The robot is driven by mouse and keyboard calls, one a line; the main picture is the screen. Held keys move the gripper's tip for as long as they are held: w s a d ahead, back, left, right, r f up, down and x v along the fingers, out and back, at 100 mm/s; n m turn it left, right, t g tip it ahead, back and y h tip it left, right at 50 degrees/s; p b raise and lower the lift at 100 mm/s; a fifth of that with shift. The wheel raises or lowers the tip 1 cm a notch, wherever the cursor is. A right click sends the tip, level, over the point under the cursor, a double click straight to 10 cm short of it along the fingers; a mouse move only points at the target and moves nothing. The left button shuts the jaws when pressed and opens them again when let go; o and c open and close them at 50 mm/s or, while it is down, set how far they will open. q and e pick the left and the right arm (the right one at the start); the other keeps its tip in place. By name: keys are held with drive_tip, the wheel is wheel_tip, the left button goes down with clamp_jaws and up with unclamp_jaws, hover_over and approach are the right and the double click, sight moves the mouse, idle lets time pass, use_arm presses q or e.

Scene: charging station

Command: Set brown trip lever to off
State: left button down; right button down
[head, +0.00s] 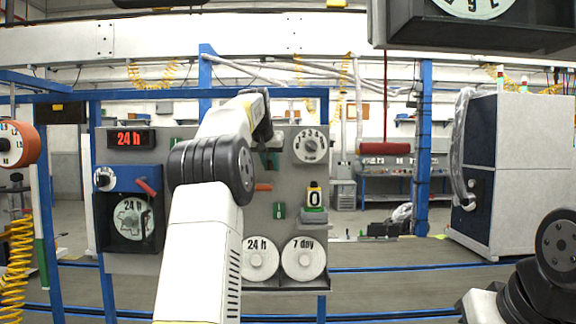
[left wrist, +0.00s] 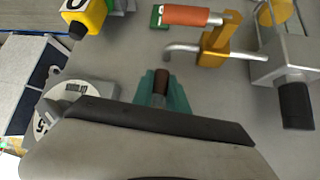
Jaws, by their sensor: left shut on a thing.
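The brown trip lever (left wrist: 161,82) shows as a short brown, rounded stub in the left wrist view. My left gripper (left wrist: 161,92) has its teal fingers on both sides of the stub and is shut on it. In the head view my left arm reaches up the grey panel, and the left gripper (head: 269,159) is at the panel, left of the white dial. The lever cannot be made out there, behind my arm and fingers. Its exact angle is hard to tell. My right gripper is out of view.
A blue box with a red handle (head: 147,188) is at the panel's left.

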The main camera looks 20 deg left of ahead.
use_arm(q)
drive_tip(key=shift+f, duration=0.15)
drive_tip(key=c, duration=1.3)
unclamp_jaws()
drive_tip(key=v, duration=0.8)
